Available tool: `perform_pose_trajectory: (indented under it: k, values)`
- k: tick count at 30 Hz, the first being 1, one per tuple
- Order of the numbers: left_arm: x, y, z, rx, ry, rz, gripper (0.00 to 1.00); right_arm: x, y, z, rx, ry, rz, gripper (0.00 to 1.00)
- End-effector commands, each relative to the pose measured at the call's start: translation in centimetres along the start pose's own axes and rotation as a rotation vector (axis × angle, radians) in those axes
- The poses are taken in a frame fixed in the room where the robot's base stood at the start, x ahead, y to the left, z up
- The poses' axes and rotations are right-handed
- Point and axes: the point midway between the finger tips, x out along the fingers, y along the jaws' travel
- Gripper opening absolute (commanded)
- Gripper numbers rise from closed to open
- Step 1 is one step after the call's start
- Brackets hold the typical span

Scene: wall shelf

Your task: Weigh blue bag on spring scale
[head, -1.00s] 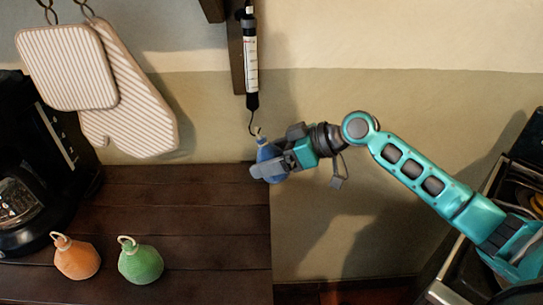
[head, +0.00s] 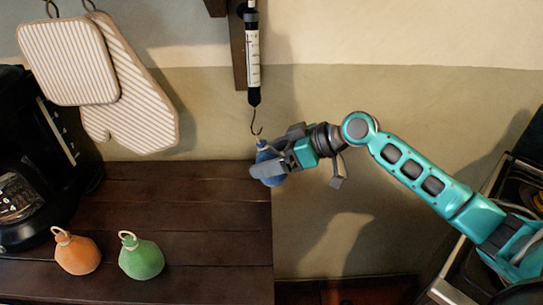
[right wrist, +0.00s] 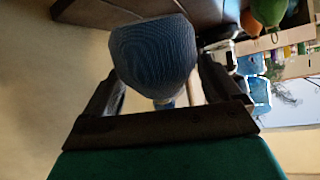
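The blue bag (head: 270,181) is in my right gripper (head: 266,168), in front of the wall near the counter's right edge. The gripper's fingers are shut on its sides. The bag (right wrist: 152,55) fills the space between the fingers in the right wrist view. The spring scale (head: 253,63) hangs upright on the wall, with its hook (head: 257,130) at the bottom. The hook is just above the bag's top. I cannot make out the bag's loop clearly, nor whether it touches the hook. My left gripper is not in view.
An orange bag (head: 77,254) and a green bag (head: 141,259) stand on the dark wooden counter (head: 205,215). A black coffee maker (head: 30,150) is at the left. Striped pot holders (head: 67,62) hang on the wall. A stove (head: 520,180) is at the right.

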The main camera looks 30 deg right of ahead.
Motion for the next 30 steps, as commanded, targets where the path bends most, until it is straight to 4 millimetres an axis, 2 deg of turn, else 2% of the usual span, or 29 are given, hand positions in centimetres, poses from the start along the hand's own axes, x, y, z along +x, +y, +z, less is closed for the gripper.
perform_pose_trajectory:
  k: [3, 9, 13, 17, 24, 30]
  values:
    - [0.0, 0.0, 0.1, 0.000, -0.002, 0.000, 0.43, 0.0, 0.0, 0.0, 0.000, 0.001, 0.000, 1.00]
    - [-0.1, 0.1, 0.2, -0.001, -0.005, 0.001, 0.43, 0.0, 0.0, 0.1, 0.001, -0.002, -0.001, 1.00]
    - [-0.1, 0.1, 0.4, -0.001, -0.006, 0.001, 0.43, -0.8, 0.0, 0.2, 0.001, -0.004, 0.001, 1.00]
    - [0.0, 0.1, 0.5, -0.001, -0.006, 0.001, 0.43, -2.9, 0.0, 0.2, -0.002, -0.006, 0.002, 1.00]
    - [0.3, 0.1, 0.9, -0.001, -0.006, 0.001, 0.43, -7.8, 0.0, 0.3, 0.000, -0.006, 0.001, 1.00]
    - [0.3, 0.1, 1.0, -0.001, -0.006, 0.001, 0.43, -10.7, -0.1, 0.1, 0.000, -0.003, -0.001, 1.00]
